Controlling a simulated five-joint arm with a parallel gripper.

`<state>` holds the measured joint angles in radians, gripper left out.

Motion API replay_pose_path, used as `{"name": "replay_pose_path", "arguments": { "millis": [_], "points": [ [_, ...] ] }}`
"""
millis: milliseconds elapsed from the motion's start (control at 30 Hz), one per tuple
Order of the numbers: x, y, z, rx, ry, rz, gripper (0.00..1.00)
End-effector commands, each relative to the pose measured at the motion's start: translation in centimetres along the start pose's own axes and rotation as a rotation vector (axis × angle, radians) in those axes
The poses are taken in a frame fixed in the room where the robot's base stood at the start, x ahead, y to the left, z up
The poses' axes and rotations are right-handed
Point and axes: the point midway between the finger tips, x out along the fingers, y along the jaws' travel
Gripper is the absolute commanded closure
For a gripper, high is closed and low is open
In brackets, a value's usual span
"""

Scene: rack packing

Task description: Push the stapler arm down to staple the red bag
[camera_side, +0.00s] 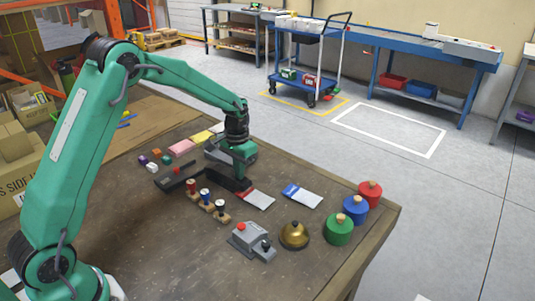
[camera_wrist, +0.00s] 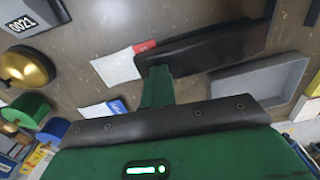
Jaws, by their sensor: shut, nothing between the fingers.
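The black stapler (camera_wrist: 215,52) lies on the table, and its end meets the red band of the red bag (camera_wrist: 118,64) in the wrist view. In the side view the red bag (camera_side: 258,200) lies flat, white with a red top edge, against the front end of the stapler (camera_side: 226,183). My gripper (camera_side: 240,179) is shut and empty, pointing down at the stapler's front end. In the wrist view its green fingers (camera_wrist: 158,72) overlap that end beside the red band. I cannot tell whether the fingertips touch the stapler arm, or how far down the arm is.
A blue-topped bag (camera_side: 302,196) lies to the right. A brass bell (camera_side: 294,235), a grey button box (camera_side: 251,241) and red, blue and green jars (camera_side: 338,229) stand nearer the table edge. Stamps (camera_side: 206,199) stand in front of the stapler. A grey tray (camera_wrist: 268,86) is beside my gripper.

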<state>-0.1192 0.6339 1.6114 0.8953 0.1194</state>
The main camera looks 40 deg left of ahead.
Motion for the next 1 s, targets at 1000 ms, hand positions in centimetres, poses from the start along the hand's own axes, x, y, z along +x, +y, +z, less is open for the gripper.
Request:
{"name": "replay_pose_path", "arguments": {
  "millis": [1000],
  "points": [
    [-1.1, -0.1, 0.1, -0.001, -0.002, 0.000, 1.00]
  ]
}}
